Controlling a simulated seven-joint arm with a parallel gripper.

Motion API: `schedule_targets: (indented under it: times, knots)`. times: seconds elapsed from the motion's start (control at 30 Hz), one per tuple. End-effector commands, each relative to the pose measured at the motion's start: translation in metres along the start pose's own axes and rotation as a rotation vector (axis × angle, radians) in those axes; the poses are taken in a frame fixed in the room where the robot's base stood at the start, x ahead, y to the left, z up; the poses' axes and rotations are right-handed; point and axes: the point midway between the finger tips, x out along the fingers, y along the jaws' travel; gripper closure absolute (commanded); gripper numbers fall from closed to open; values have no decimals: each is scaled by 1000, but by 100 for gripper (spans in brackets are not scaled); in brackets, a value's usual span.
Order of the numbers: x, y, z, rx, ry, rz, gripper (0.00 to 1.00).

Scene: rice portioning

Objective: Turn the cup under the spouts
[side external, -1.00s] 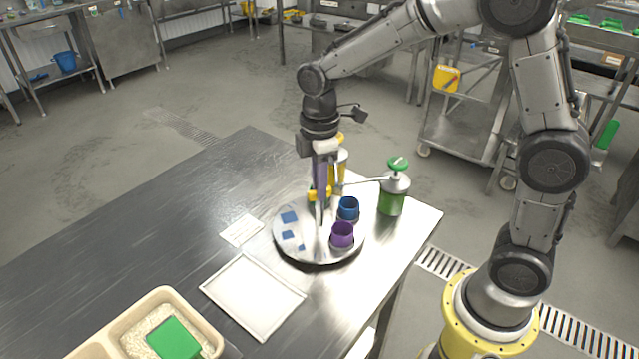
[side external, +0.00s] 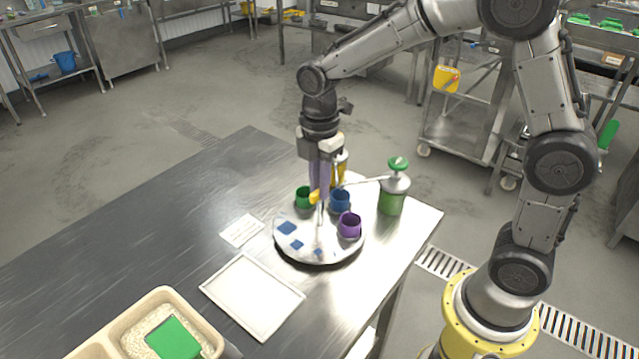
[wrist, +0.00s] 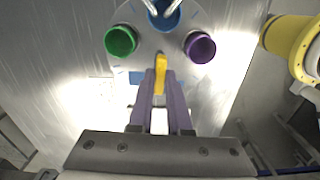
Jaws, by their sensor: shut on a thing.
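A round metal turntable (side external: 290,251) carries a green cup (side external: 303,196), a blue cup (side external: 340,201) and a purple cup (side external: 350,224). My gripper (side external: 317,194) points down above the middle of the turntable, shut on a yellow handle (wrist: 160,72). In the wrist view, the blue cup (wrist: 163,18) is at the top edge, with two pale spout tips (wrist: 162,7) over it. The green cup (wrist: 120,41) is on the left there and the purple cup (wrist: 200,47) on the right. The handle's lower join is partly hidden by my fingers.
A green-topped dispenser (side external: 392,196) stands right of the turntable, its spout reaching left. A yellow dispenser (side external: 340,165) stands behind my gripper. A white tray (side external: 252,295), a card (side external: 241,231) and a rice tub (side external: 165,297) lie toward the front left. The left table is clear.

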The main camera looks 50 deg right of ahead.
Motion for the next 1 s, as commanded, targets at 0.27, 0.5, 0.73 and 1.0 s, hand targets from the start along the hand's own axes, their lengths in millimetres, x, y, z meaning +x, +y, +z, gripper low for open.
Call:
schedule_targets:
  times: [0.27,0.5,0.73,1.0]
  knots:
    - [0,0,1,-55,-2,0,100]
    - [0,0,1,-70,-2,0,100]
    - [0,0,1,-70,-2,0,100]
    - [0,0,0,-69,-1,0,54]
